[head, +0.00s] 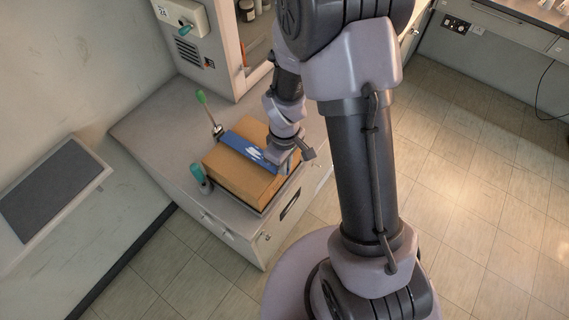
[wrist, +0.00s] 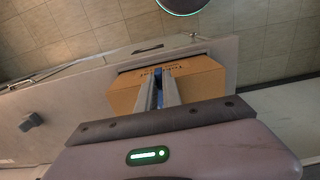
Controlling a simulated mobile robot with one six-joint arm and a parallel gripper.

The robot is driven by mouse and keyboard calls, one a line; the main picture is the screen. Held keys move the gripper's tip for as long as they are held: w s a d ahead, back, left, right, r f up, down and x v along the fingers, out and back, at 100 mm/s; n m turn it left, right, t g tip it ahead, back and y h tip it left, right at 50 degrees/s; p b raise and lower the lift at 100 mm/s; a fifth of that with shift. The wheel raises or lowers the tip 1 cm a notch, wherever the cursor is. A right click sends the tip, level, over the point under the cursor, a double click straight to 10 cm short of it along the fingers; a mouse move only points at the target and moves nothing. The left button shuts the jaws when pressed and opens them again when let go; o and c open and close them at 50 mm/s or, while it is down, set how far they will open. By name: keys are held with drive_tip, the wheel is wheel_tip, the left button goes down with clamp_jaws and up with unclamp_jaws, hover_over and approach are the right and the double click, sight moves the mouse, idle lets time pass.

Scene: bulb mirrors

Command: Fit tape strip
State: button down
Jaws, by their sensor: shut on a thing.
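A brown cardboard box (head: 238,178) sits on a dark tray on top of the grey cabinet. A blue tape strip (head: 246,146) with pale marks lies across the top of the box. My gripper (head: 284,162) is at the strip's right end, over the box's right edge. In the wrist view, my gripper (wrist: 160,78) has its two fingers close together with a bit of the blue strip (wrist: 158,73) between them, above the box (wrist: 203,75). Most of the strip is hidden by the fingers there.
The grey cabinet top (head: 150,122) is bare at the left. A wall unit (head: 183,18) rises behind. Tiled floor (head: 480,180) is open at the right.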

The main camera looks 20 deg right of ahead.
drive_tip(key=shift+f+b, duration=0.35)
drive_tip(key=shift+f, duration=0.05)
idle(0.4)
drive_tip(key=c, duration=1.4)
unclamp_jaws()
drive_tip(key=shift+c, duration=0.2)
wheel_tip(320, 180, up, 5)
drive_tip(key=p, duration=0.4)
drive_tip(key=shift+r, duration=0.1)
